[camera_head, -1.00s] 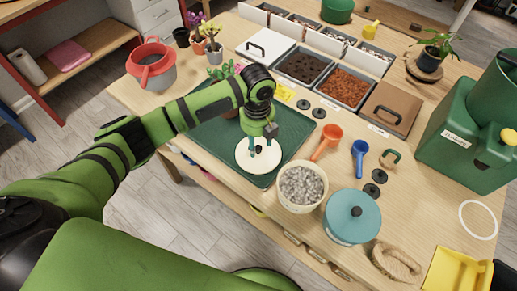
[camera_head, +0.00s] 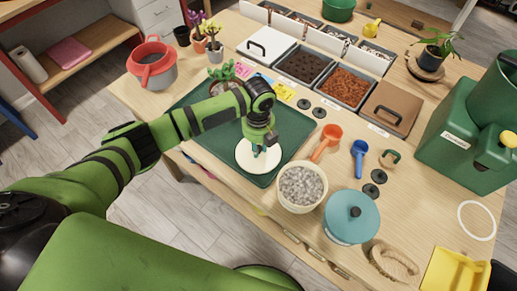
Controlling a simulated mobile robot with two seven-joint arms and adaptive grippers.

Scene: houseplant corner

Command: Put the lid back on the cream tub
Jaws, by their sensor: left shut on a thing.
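The cream tub (camera_head: 301,205) stands open on the table right of the green mat, filled with grey gravel. A round cream lid (camera_head: 243,158) is at the mat's front right part, left of the tub. My left gripper (camera_head: 257,149) points down over the lid's middle and is shut on it; the fingers hide the lid's centre. I cannot tell whether the lid touches the mat or is just above it. My right gripper is not in view.
A teal lidded pot (camera_head: 351,222) stands close to the right of the tub. An orange scoop (camera_head: 327,141) and a blue scoop (camera_head: 359,156) lie behind them. The green mat (camera_head: 296,127) is bare at its back right. A potted plant (camera_head: 222,73) stands at its back left.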

